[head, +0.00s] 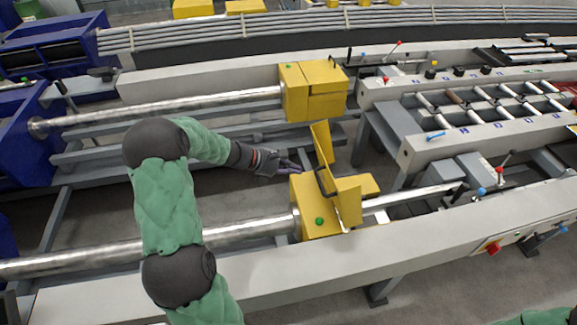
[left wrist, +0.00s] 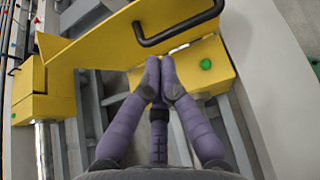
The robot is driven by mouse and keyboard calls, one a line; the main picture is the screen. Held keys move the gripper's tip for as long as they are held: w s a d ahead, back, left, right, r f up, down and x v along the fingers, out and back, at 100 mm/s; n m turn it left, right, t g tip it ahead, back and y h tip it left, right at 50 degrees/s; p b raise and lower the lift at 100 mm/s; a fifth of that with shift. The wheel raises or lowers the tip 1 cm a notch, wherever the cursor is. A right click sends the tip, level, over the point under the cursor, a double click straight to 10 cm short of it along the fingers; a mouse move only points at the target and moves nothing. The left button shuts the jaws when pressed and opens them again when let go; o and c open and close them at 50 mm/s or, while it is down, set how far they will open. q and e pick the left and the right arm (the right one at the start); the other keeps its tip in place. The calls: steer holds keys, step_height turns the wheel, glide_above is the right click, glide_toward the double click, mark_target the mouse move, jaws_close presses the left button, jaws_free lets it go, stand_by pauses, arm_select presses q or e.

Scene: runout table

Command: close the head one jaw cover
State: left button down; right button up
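The near yellow jaw head (head: 312,224) has its yellow cover (head: 322,143) standing open, with a black bar handle (head: 326,183) on it. In the left wrist view the cover (left wrist: 95,45) spans the top, its handle (left wrist: 180,28) at upper centre, before the yellow head body (left wrist: 212,82). My left gripper (head: 292,167) is beside the head, left of the raised cover. Its purple fingertips (left wrist: 160,72) are together, with nothing seen between them. They appear just below the cover's edge; contact cannot be told. My right gripper is out of view.
A second yellow head (head: 297,96) stands farther back, its cover apparently down. Steel bars (head: 205,235) run left from both heads. A long grey beam (head: 230,275) lies in front. A roller bed (head: 480,108) is on the right.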

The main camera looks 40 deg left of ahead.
mark_target(317, 168)
arm_select(q)
steer(key=w+d, duration=0.1)
steer(key=w, duration=0.1)
steer(key=w+d+f, duration=0.1)
steer(key=w+d, duration=0.3)
steer(key=shift+d+f, duration=0.15)
steer(key=shift+f, duration=0.1)
